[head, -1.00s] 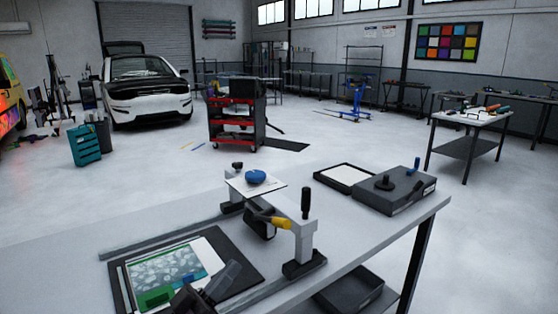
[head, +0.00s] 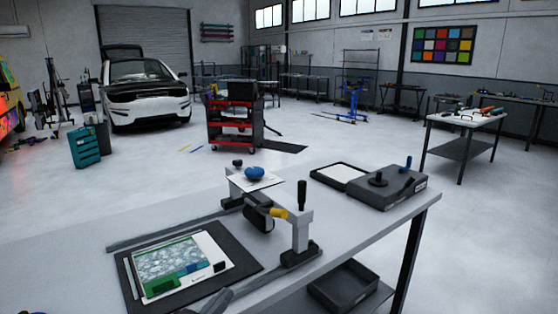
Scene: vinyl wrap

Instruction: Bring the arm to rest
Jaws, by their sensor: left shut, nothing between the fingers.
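My right gripper is out of view.
A rail frame with a black handle (head: 302,196) stands on the workbench (head: 125,232) right of the mat. A grey box (head: 388,190) and a black-rimmed tray (head: 340,175) stand at the far right.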

